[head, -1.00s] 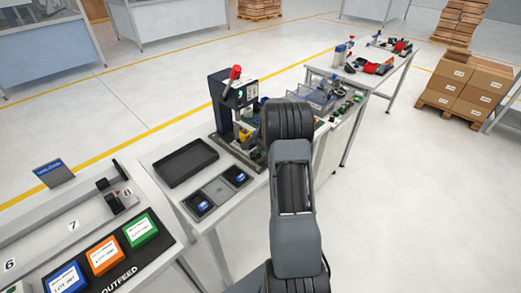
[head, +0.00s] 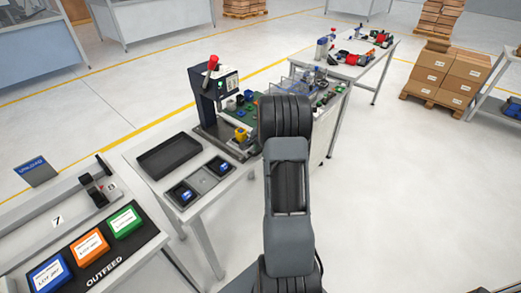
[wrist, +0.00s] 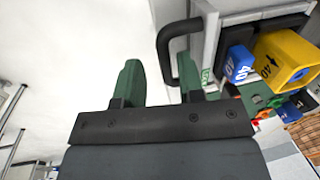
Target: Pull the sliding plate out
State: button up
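In the wrist view, my gripper (wrist: 158,76) has two green fingers standing apart with nothing between their pads. The handle joins the edge of a light grey plate (wrist: 211,38), which appears to be the sliding plate. A blue block (wrist: 238,64) and a yellow block (wrist: 286,60), both marked 40, are beside it. In the head view, my dark arm hides the gripper and handle.
A press with a red knob (head: 213,62) stands on the table, with a black tray (head: 169,155) to its left. Stacked cartons (head: 450,75) stand at right. Open floor lies right of my arm.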

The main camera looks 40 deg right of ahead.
jog(key=r, duration=0.4)
jog(key=s+r, duration=0.1)
jog(key=r, duration=0.4)
jog(key=s+r+b, duration=0.1)
jog(key=r, duration=0.3)
jog(key=shift+s+d+r, duration=0.1)
jog(key=shift+d+r, duration=0.1)
jog(key=shift+r, duration=0.1)
dwell(0.3)
jog(key=s+a+n, duration=0.5)
jog(key=a, duration=0.4)
jog(key=s+a+r+n+t, duration=0.1)
jog(key=s+a+n, duration=0.4)
jog(key=a, duration=0.5)
jog(key=s+a+n+t, duration=0.1)
jog(key=s+a+n, duration=0.4)
jog(key=a, duration=0.5)
jog(key=shift+s+a+r+n, duration=0.15)
jog(key=shift+s+r+n, duration=0.25)
jog(key=shift+s, duration=0.15)
